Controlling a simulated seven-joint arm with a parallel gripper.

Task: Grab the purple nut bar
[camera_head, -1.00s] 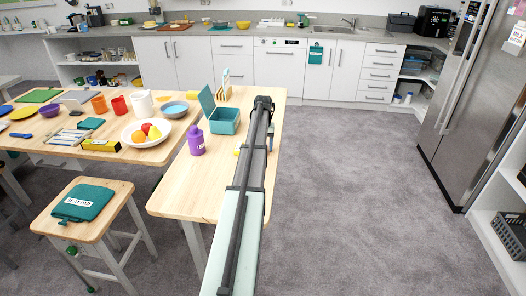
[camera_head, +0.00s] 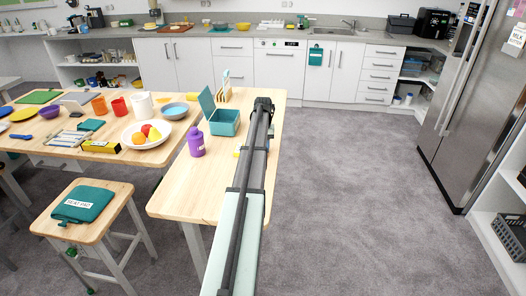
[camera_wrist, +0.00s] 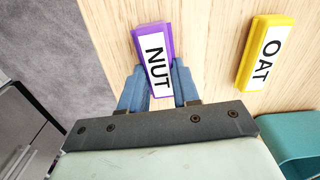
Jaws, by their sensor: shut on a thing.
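The purple nut bar (camera_wrist: 154,50) with a white "NUT" label lies at the wooden table's edge region in the wrist view. My gripper (camera_wrist: 159,88) has its two blue fingers on either side of the bar's near part, shut on it. In the head view my arm hides the nut bar and the fingers. I cannot tell whether the bar is lifted off the table.
A yellow oat bar (camera_wrist: 266,52) lies to the right of the nut bar. A teal box (camera_wrist: 290,140) with an open lid stands close by; it also shows in the head view (camera_head: 224,124). A purple bottle (camera_head: 196,142) stands left of my arm on the table (camera_head: 185,190).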

